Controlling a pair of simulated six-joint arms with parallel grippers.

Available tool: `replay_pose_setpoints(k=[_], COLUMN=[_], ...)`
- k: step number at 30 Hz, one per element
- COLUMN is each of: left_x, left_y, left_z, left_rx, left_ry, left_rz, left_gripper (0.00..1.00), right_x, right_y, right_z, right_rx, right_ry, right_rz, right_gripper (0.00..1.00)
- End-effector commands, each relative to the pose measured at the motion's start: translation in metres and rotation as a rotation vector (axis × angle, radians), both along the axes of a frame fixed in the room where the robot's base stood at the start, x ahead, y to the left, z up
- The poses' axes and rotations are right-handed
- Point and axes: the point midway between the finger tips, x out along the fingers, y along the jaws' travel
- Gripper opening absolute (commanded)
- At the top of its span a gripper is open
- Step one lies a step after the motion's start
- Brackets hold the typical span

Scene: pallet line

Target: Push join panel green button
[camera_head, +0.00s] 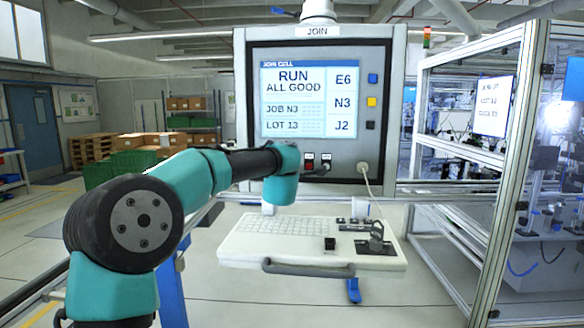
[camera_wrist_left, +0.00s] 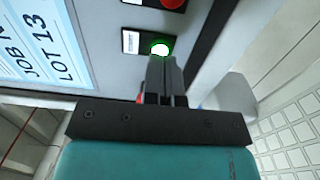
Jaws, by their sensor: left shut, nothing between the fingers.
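The join panel (camera_head: 345,152) stands upright ahead, with a lit screen (camera_head: 300,92) reading "RUN ALL GOOD". In the left wrist view, the green button (camera_wrist_left: 160,48) glows with a white centre and green ring, beside a small label. My left gripper (camera_wrist_left: 158,62) is shut and empty, its fingertips at the button's lower edge in that picture. I cannot tell whether they touch it. My right gripper is in neither view.
A red button (camera_wrist_left: 172,3) sits close to the green one. A white cable plug (camera_head: 363,167) is right of the buttons on the panel. A keyboard tray (camera_head: 255,247) juts out below. A framed machine cell (camera_head: 490,180) stands at the right.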

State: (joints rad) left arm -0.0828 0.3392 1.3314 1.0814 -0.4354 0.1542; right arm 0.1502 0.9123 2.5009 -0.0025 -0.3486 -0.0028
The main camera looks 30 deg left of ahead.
Motion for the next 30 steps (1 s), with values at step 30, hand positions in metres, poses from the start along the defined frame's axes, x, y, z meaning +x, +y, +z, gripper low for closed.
replay_pose_setpoints(k=[30], left_x=[-0.025], left_y=[-0.008], left_z=[0.0], left_rx=[0.0], left_ry=[0.0], left_rz=[0.0], left_gripper=[0.0], right_x=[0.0], right_y=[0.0], right_z=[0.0], right_rx=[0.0], right_ry=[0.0], right_rz=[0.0], right_gripper=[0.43])
